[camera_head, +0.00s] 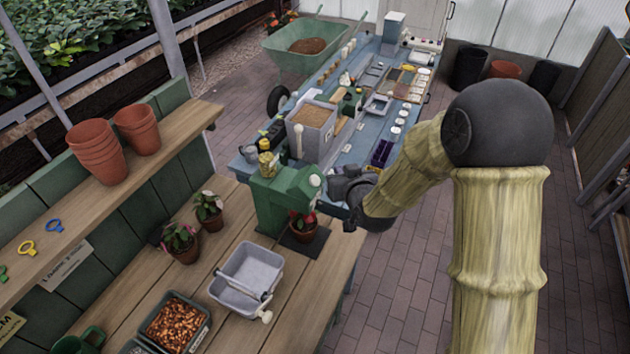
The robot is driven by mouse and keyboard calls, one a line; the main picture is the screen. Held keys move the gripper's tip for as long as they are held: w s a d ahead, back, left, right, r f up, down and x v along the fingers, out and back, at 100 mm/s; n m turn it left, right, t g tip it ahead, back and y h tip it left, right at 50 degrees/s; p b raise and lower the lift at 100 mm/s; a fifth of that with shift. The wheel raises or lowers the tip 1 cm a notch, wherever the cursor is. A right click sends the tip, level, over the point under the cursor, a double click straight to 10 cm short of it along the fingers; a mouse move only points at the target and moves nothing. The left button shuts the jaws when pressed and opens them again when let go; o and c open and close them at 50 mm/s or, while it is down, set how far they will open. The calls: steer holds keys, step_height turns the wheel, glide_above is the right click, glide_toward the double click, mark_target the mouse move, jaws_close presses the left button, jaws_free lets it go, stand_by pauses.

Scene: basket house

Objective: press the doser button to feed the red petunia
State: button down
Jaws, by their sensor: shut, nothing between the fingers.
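The green doser (285,200) stands on the wooden bench, with a yellowish jar (268,163) on its top. A round pale button (315,181) shows on its right upper side. The red petunia (301,219) sits in a small terracotta pot (302,232) on a dark plate under the doser's head. My gripper (338,186) is shut and empty, right beside the button on the doser's right side. Its fingertips are small and dark here, and I cannot tell whether they touch the button.
Two other potted plants (180,243) (208,211) stand left of the doser. A grey tray (248,275) and a box of brown chips (174,325) are in front. Terracotta pots (97,152) sit on the left shelf. A cluttered blue workbench (335,143) lies behind.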

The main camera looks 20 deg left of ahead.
mark_target(317, 178)
steer(key=shift+w+a+f+b, duration=0.15)
steer(key=shift+a+f+b, duration=1.15)
steer(key=shift+a+f, duration=0.8)
stand_by(0.5)
steer(key=shift+a+f+b, duration=0.25)
steer(key=shift+f+b, duration=0.05)
steer(key=shift+b, duration=0.2)
steer(key=shift+a+f+b, duration=0.4)
steer(key=shift+a+b, duration=0.05)
steer(key=shift+b, duration=0.1)
stand_by(0.9)
steer(key=shift+d+r, duration=0.75)
stand_by(0.4)
